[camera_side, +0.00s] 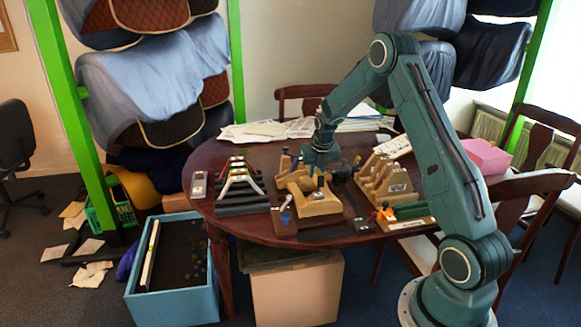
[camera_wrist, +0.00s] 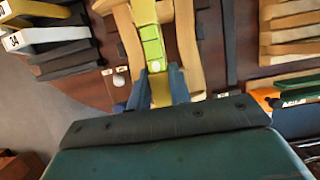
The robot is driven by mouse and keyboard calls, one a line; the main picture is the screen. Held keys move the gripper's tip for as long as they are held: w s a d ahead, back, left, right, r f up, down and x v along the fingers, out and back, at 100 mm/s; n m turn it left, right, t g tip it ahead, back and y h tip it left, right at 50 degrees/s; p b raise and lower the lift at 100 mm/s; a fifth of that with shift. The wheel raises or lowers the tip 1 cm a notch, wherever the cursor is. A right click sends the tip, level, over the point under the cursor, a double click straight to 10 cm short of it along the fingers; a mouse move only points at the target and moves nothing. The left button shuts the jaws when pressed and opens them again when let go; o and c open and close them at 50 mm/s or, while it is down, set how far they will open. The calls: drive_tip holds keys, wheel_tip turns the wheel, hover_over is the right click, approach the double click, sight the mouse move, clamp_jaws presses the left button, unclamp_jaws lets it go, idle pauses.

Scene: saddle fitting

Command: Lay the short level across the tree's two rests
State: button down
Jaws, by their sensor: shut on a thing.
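In the wrist view, my gripper (camera_wrist: 166,78) has its two blue fingers closed on a slim yellow-green bar with a green segmented middle, the short level (camera_wrist: 152,45). The level points away from me, up the picture. The tan wooden tree (camera_wrist: 188,40) shows on both sides of it. In the side view, my gripper (camera_side: 318,172) is low over the wooden tree (camera_side: 318,204) on the table's front part. The level is too small to make out there. I cannot tell whether the level touches the tree, and its rests are not clearly seen.
A rack of dark and coloured bars (camera_side: 241,190) stands left of the tree. A slotted wooden rack (camera_side: 388,181) stands right, near small orange and green items (camera_side: 385,214). Papers (camera_side: 270,129) lie at the back. A blue crate (camera_side: 174,310) is on the floor.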

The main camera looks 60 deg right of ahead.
drive_tip(key=shift+f, duration=1.55)
idle(1.9)
idle(0.5)
drive_tip(key=c, duration=0.8)
unclamp_jaws()
drive_tip(key=shift+r, duration=0.15)
drive_tip(key=shift+r, duration=2.4)
drive_tip(key=shift+r, duration=0.1)
drive_tip(key=shift+r, duration=1.4)
drive_tip(key=shift+a, duration=0.1)
